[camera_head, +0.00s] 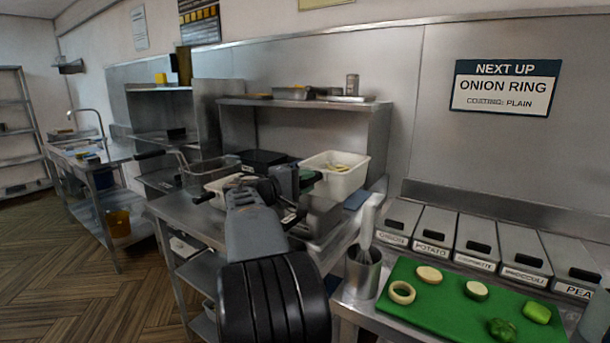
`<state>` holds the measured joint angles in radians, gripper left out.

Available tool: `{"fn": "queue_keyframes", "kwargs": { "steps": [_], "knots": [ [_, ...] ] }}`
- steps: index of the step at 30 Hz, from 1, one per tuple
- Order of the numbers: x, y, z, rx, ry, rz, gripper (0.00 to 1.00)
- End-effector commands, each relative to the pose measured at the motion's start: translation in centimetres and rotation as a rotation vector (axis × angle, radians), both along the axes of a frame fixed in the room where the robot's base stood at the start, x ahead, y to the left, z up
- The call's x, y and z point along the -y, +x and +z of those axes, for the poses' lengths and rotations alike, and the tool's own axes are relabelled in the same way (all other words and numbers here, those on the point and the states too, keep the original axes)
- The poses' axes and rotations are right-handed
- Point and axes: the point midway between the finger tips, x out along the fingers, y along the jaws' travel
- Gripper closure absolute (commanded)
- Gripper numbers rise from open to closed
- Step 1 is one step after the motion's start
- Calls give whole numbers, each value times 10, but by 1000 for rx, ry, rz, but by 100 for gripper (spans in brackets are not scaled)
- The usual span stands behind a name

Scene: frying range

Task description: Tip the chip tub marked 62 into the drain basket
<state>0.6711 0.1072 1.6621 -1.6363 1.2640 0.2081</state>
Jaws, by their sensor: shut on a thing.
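My gripper (272,187) is at mid-picture over the steel counter, seen from behind along my arm. It is shut, apparently on a small white tub (221,186) just beyond and left of it; the arm hides much of the tub and the exact grip. No number 62 can be read on it. A larger white tub (337,182) with some pale yellow pieces inside stands to the right of my gripper. A wire basket (207,176) with a long dark handle is behind and left of the small tub; I cannot tell if it is the drain basket.
A steel shelf (300,103) with pans hangs over the counter. At right, a green board (450,298) holds sliced vegetables, beside a steel pot with a utensil (362,268) and labelled bins (434,232). A sink bench (92,155) stands far left. Wooden floor is clear at left.

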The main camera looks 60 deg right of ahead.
Motion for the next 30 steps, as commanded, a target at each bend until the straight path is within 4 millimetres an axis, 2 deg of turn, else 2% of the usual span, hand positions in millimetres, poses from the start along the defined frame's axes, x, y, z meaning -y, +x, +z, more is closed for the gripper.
{"fn": "queue_keyframes", "kwargs": {
  "steps": [10,12,30],
  "knots": [
    [0,0,-35,-3,-1,0,100],
    [0,0,-20,-72,0,1,100],
    [0,4,-2,-561,5,1,100]
  ]
}}
